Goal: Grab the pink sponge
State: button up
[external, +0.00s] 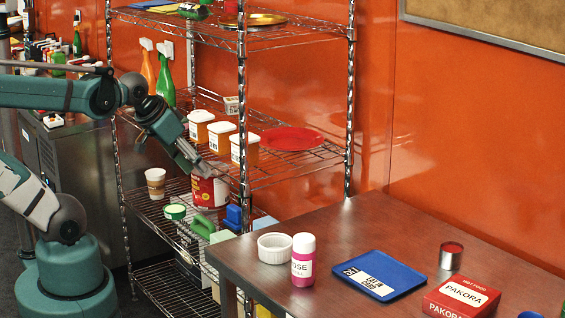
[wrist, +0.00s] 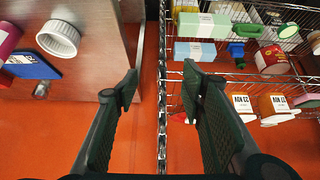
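In the external view my gripper (external: 192,158) is in front of the wire rack's middle shelf, by the white-and-orange tubs (external: 221,136).
The wire rack (external: 242,90) holds a red plate (external: 291,138), a red can (external: 209,190), a green block (wrist: 203,25) and a light blue block (wrist: 195,50). A table (external: 370,222) to the right bears a white ramekin (external: 275,248), a pink bottle (external: 303,262) and a blue tray (external: 406,270).

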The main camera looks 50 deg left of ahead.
dwell(0.3)
jog(key=o, duration=1.1)
jog(key=shift+o, duration=0.2)
jog(key=shift+a+r, duration=0.1)
jog(key=w+a+r+n+y+p, duration=0.1)
jog(key=w+a+r+p, duration=0.35)
jog(key=w+a, duration=0.5)
jog(key=w+a+r+n+y+p, duration=0.1)
jog(key=w+a+r+p, duration=0.35)
jog(key=a, duration=0.85)
jog(key=w+a+g+p, duration=0.1)
jog(key=w+a+p, duration=0.3)
jog(key=a, duration=1.6)
jog(key=w+a+f+m+g+h+p, duration=0.1)
jog(key=w+a+f+m+h+p, duration=0.1)
jog(key=a+f, duration=0.5)
jog(key=shift+a+g+p, duration=0.35)
jog(key=shift+a+g, duration=0.05)
jog(key=shift+a, duration=2.35)
